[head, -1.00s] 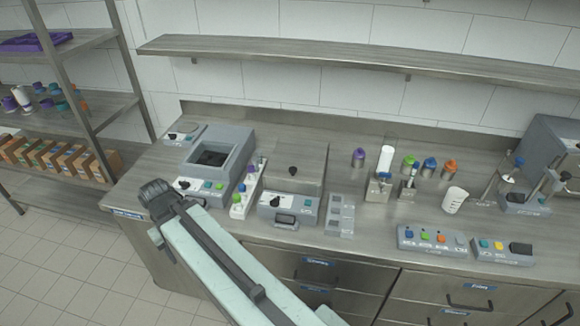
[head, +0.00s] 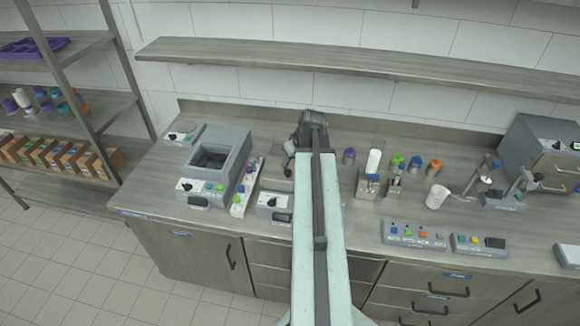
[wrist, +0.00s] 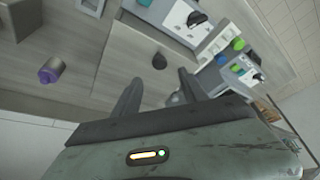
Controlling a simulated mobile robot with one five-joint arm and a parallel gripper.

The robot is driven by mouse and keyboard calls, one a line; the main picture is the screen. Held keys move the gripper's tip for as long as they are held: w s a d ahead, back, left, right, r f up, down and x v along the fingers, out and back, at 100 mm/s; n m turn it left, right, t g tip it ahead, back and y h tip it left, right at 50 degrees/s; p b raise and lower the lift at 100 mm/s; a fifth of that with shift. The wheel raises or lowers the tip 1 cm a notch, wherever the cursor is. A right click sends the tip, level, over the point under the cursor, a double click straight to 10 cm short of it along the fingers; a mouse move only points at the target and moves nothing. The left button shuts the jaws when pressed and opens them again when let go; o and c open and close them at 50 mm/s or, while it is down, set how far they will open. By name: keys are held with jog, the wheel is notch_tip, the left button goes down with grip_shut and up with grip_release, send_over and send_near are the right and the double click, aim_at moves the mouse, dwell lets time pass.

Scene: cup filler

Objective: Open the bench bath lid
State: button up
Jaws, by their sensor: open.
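The bench bath (head: 272,203) stands on the counter with a grey front panel and a flat steel lid (head: 274,172), which looks closed. My arm hides the right part of it in the head view. The lid's black knob (wrist: 160,61) stands upright in the wrist view, on the grey lid surface (wrist: 135,52). My gripper (wrist: 158,88) is open and empty, its two dark fingers pointing toward the knob. The knob lies just beyond the fingertips, between their lines, and looks apart from them. In the head view my gripper (head: 291,150) is over the back of the lid.
A bath-like unit with an open well (head: 208,158) and a narrow rack (head: 246,190) stand left of the bench bath. A purple-capped bottle (head: 349,156), a filler stand (head: 368,186) and button boxes (head: 414,236) stand to the right. A shelf (head: 400,66) runs above the back.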

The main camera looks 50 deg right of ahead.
aim_at(288, 171)
jog(key=b+x, duration=0.7)
jog(key=x, duration=0.1)
jog(key=shift+r, duration=0.15)
grip_shut()
dwell(1.1)
